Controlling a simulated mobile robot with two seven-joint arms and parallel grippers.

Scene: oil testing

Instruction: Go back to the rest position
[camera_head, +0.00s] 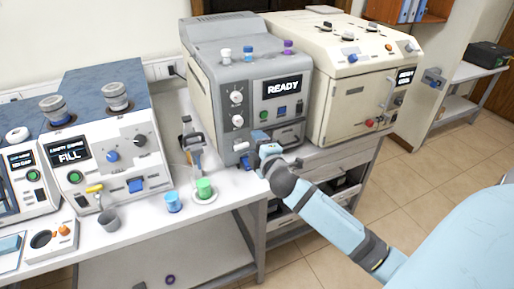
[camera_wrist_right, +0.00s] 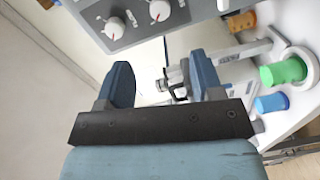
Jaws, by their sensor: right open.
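My right gripper (camera_head: 254,150) is open in front of the lower front of the grey machine (camera_head: 232,117), whose screen reads READY. In the right wrist view the two blue fingers (camera_wrist_right: 163,76) stand apart with nothing held between them. A small metal stand with a dark clamp (camera_head: 192,142) is on the table left of the gripper. It also shows beyond the fingers in the wrist view (camera_wrist_right: 238,52). I cannot tell whether the gripper touches the machine. My left gripper is not in view.
A green cup (camera_head: 204,187) on a white dish and a blue cup (camera_head: 173,202) stand near the table's front edge. A grey cup (camera_head: 108,220) is further left. A FILL machine (camera_head: 106,150) stands left, a cream machine (camera_head: 348,100) right. The tiled floor (camera_head: 418,178) is open at right.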

